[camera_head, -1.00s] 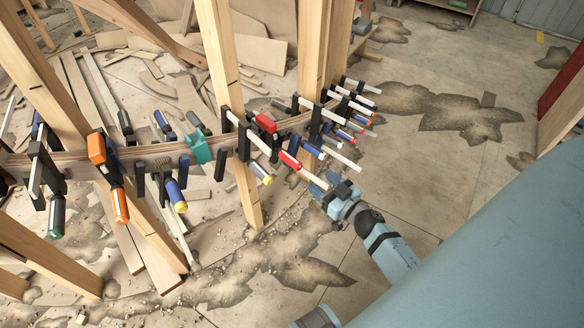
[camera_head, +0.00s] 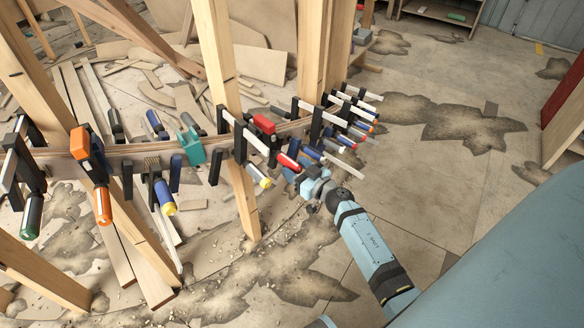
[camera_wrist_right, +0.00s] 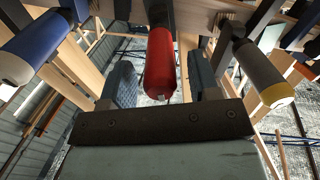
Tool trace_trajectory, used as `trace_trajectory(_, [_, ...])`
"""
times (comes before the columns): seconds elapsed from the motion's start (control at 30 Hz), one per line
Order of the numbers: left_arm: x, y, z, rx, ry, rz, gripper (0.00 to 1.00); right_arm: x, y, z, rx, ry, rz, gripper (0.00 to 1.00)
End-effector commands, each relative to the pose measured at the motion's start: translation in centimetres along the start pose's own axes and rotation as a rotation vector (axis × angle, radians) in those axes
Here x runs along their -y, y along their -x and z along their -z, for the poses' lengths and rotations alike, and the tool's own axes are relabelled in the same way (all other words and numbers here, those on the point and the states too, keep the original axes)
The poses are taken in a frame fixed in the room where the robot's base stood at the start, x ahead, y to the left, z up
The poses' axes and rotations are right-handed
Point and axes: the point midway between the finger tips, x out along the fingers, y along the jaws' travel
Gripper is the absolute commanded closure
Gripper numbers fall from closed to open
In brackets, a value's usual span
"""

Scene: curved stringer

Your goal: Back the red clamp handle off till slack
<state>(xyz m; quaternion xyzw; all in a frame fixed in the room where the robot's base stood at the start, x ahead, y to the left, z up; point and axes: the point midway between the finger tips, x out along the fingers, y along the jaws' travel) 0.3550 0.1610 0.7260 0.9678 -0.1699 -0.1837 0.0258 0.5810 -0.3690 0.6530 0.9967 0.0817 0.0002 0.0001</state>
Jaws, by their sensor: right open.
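The red clamp handle (camera_head: 289,162) hangs from a clamp on the curved wooden stringer (camera_head: 110,155). In the right wrist view the red handle (camera_wrist_right: 160,65) points toward the camera. It lies between the two fingers of my right gripper (camera_wrist_right: 162,82), with a visible gap on each side. In the head view my right gripper (camera_head: 295,178) is at the handle's lower end, and its fingers are partly hidden among the clamps. It is open and holds nothing. My left gripper is not in view.
A blue handle (camera_wrist_right: 35,45) and a grey, yellow-banded handle (camera_wrist_right: 262,75) flank the red one closely. A clamp with a red part (camera_head: 264,123) is just above. Wooden posts (camera_head: 222,90) stand behind. Bare floor (camera_head: 440,165) lies to the right.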

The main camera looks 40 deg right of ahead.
Motion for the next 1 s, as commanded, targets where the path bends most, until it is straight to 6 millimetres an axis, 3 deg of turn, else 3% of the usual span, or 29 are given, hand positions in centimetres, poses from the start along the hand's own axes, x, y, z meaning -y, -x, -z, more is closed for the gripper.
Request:
trace_trajectory(0.17, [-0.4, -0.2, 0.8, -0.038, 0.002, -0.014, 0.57, 0.0, -1.6, -0.1, 0.000, 0.000, 0.000, 0.44])
trace_trajectory(0.47, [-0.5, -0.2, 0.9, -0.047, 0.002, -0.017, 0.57, 0.0, -1.9, 0.0, 0.000, 0.000, 0.000, 0.44])
trace_trajectory(0.5, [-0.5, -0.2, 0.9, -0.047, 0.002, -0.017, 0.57, 0.0, -1.9, 0.0, 0.000, 0.000, 0.000, 0.46])
trace_trajectory(0.7, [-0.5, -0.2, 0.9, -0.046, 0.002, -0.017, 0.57, 0.0, -1.8, 0.0, 0.000, 0.000, 0.000, 0.92])
trace_trajectory(1.0, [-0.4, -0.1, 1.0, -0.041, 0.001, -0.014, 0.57, 0.0, -1.8, 0.0, 0.001, 0.024, 0.000, 0.94])
